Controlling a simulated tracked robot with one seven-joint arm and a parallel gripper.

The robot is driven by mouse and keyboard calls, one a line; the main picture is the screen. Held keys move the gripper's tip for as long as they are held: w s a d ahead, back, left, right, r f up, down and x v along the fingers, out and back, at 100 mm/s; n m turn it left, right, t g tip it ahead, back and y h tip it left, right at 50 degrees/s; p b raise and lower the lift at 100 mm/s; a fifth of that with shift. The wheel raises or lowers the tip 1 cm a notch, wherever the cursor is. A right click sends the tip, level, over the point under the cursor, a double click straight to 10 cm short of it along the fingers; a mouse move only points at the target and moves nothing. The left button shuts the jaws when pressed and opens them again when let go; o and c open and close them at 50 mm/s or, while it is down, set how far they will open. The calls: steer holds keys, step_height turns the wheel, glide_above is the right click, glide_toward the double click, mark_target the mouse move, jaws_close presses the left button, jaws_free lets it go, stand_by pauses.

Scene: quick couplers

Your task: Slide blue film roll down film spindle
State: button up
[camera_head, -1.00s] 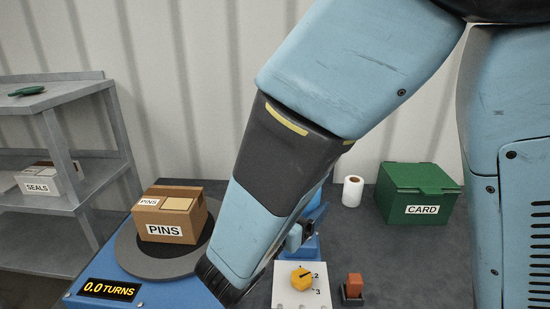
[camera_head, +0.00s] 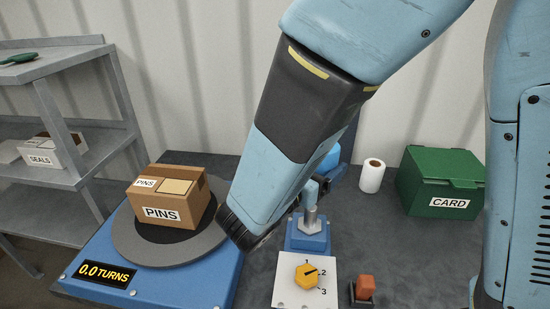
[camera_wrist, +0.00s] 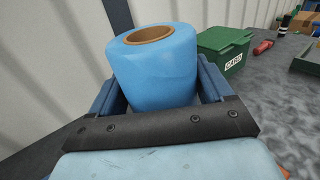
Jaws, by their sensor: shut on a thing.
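The blue film roll (camera_wrist: 155,72) stands upright between the two dark blue fingers of my gripper (camera_wrist: 158,88) in the wrist view. Its brown core opening faces up. My gripper is shut on its sides. In the head view a part of the blue roll (camera_head: 330,160) shows behind my forearm, which hides most of the gripper. A metal spindle post (camera_head: 310,221) stands on a blue base (camera_head: 306,239) just below the gripper. Its upper part is hidden, so I cannot tell whether the roll is around it.
A turntable (camera_head: 128,238) with a PINS box (camera_head: 165,212) stands at left. A white roll (camera_head: 371,177) and green CARD box (camera_head: 440,182) stand right. A shelf (camera_head: 60,180) is far left.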

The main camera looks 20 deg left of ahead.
steer(key=shift+s+a+f, duration=0.1)
steer(key=shift+a+f, duration=0.1)
steer(key=shift+f, duration=1.25)
steer(key=shift+s+a+f, duration=0.1)
steer(key=shift+a+f, duration=0.1)
steer(key=shift+f, duration=1.2)
steer(key=shift+w, duration=0.15)
steer(key=shift+f, duration=3.1)
stand_by(1.9)
